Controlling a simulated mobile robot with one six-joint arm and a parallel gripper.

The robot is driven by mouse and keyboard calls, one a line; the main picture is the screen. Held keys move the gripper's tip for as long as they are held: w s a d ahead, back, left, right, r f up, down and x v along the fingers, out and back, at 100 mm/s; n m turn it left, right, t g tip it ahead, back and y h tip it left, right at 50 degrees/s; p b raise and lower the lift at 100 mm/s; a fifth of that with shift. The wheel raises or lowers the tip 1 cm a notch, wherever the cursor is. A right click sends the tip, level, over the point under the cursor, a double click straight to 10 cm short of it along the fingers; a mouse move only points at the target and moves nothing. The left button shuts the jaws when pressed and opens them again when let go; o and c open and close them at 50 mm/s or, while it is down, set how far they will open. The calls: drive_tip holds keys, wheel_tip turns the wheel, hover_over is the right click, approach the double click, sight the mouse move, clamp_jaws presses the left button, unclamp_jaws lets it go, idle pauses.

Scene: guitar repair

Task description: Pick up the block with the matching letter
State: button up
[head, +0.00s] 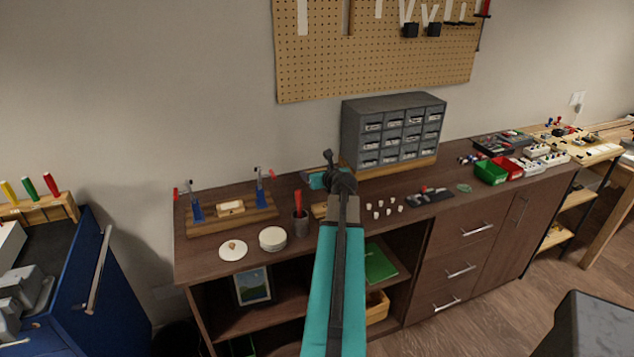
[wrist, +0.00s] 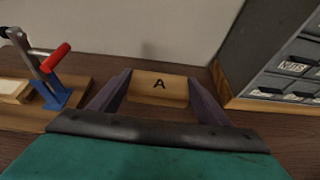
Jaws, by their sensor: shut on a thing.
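A wooden block (wrist: 160,88) with a black letter A on its face is between the two fingers of my gripper (wrist: 158,95) in the wrist view. The fingers are shut on its left and right sides. In the head view my gripper (head: 322,178) is over the back of the brown cabinet top, left of the grey drawer unit. My own arm hides most of the block there. I cannot tell from these views whether the block touches the surface. A light wooden piece (head: 320,210) shows partly beside my arm.
The grey drawer unit (head: 392,130) stands close right of my gripper. A wooden clamp board (head: 232,222) with blue clamps is to the left. A cup with a red handle (head: 300,222), several small white pieces (head: 378,212) and a dark tray (head: 430,198) lie nearby.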

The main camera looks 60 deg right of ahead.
drive_tip(key=shift+r, duration=0.5)
drive_tip(key=shift+r, duration=0.1)
idle(0.3)
